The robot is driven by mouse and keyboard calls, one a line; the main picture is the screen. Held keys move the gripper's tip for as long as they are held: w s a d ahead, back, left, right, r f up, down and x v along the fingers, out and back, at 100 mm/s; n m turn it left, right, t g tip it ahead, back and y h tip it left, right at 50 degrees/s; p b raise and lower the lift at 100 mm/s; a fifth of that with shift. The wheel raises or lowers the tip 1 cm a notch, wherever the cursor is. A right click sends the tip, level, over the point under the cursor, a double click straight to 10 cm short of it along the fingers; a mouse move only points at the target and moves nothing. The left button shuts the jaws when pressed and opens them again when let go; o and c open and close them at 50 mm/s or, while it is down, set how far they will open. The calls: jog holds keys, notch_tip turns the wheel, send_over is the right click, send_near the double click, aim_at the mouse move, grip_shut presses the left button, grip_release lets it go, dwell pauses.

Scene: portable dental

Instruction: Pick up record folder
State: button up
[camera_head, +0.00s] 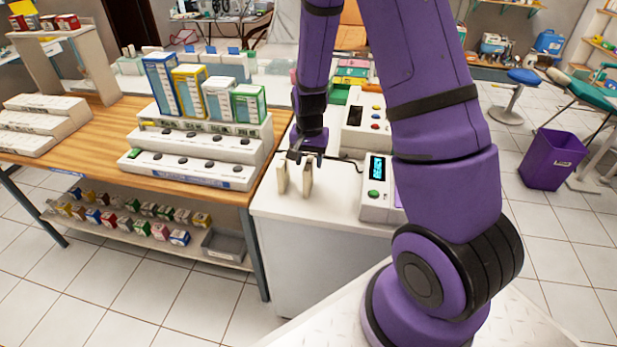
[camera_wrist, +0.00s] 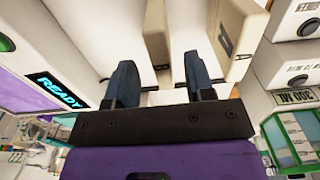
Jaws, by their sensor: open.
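Two beige upright slabs stand on the white cabinet top, a left one (camera_head: 281,177) and a right one (camera_head: 308,180). I cannot tell whether either is the record folder. My gripper (camera_head: 304,158) is just above them, pointing down. In the wrist view its two blue-grey fingers (camera_wrist: 161,85) are apart with nothing clamped. One slab (camera_wrist: 157,32) shows beyond the gap between the fingers, and the other slab (camera_wrist: 238,35) is beyond and right of the right finger. Flat coloured items (camera_head: 352,72), green, yellow and pink, are stacked farther back, partly behind my arm.
A device with a lit READY screen (camera_head: 377,168) stands close right of the slabs; the screen also shows in the wrist view (camera_wrist: 57,90). A wooden table (camera_head: 110,170) with white stepped racks (camera_head: 195,165) and boxes is at left. A purple bin (camera_head: 553,160) stands on the floor.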

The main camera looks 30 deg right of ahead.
jog(key=shift+a+f, duration=0.15)
jog(key=shift+f, duration=2.1)
jog(key=shift+c, duration=0.5)
grip_shut()
